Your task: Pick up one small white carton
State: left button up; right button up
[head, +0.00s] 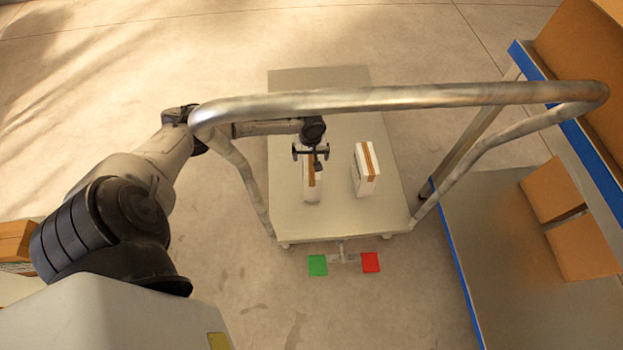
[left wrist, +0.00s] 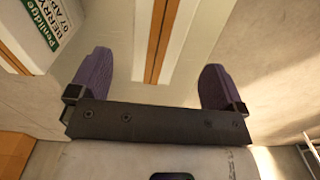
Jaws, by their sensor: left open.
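Two small white cartons with brown tape stand on the grey trolley platform (head: 338,210). The left carton (head: 312,188) is right under my left gripper (head: 311,154), which partly hides it. The right carton (head: 365,170) stands a short way to the right, apart from the gripper. In the left wrist view, the open fingers of my left gripper (left wrist: 155,88) show with the taped top of a white carton (left wrist: 165,40) between and beyond them. Whether the fingers reach down past its sides is hard to tell. Another white carton (left wrist: 45,30) with a printed label shows at upper left. My right gripper is not in view.
A metal handle rail (head: 400,98) arches over the platform in front of my arm. A blue-edged shelf (head: 500,240) with brown boxes (head: 553,190) stands at right. A green pad (head: 317,265) and a red pad (head: 370,262) are at the platform's near edge. Open floor lies at left.

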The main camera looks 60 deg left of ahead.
aim_at(311, 163)
pick_arm(q)
jog(key=shift+w+f, duration=0.2)
jog(key=shift+f, duration=0.45)
notch_tip(311, 163, down, 5)
jog(key=b, duration=0.5)
jog(key=shift+f, duration=0.15)
jog(key=shift+c, duration=0.3)
jog(key=c, duration=1.3)
grip_shut()
